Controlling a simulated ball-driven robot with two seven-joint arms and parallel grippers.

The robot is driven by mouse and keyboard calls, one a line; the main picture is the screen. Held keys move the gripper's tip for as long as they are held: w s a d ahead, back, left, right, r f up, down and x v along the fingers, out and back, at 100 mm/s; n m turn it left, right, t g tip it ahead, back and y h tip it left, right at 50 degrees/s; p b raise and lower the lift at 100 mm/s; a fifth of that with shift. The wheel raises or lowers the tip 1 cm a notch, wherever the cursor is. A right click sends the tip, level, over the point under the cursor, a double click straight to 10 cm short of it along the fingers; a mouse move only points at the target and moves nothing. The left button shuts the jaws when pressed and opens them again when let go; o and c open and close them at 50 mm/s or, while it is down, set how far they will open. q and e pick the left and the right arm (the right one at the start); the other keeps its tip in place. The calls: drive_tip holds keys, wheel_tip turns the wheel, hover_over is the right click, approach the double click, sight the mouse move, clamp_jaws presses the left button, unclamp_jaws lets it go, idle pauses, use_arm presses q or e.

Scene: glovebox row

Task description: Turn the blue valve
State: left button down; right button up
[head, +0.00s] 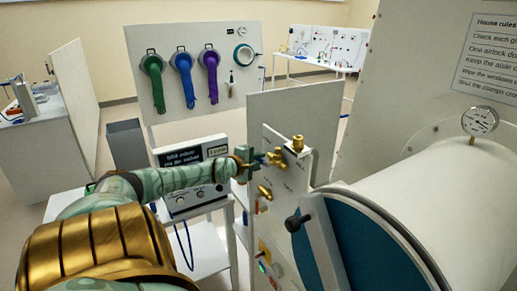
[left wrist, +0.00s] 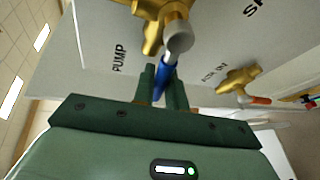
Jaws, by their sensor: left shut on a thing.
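The blue valve handle (left wrist: 165,72) shows in the left wrist view, attached to a brass valve body (left wrist: 160,20) on a pale panel, beside the label PUMP. My left gripper (left wrist: 162,84) is shut on the blue handle, its green fingers on either side of it. In the head view my left gripper (head: 246,163) meets the upper brass valve (head: 275,157) on the panel; the blue handle is not clear there. My right gripper is not in view.
A second brass valve (left wrist: 238,80) with an orange-tipped handle (left wrist: 260,100) is close by. A large white cylinder (head: 425,215) with a gauge (head: 480,121) stands at the right. A display box (head: 195,182) stands behind my left arm.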

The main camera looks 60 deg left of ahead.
use_arm(q)
drive_tip(key=shift+a+r+m+t+y+p, duration=0.1)
drive_tip(key=shift+r+m+t+y+p, duration=0.55)
drive_tip(key=shift+p, duration=0.95)
drive_tip(key=shift+m+g, duration=0.25)
drive_tip(key=shift+m, duration=0.1)
drive_tip(key=c, duration=1.4)
unclamp_jaws()
drive_tip(key=shift+c, duration=0.2)
drive_tip(key=shift+s, duration=0.1)
drive_tip(key=p+v, duration=0.6)
drive_tip(key=v, duration=1)
drive_tip(key=shift+p, duration=0.4)
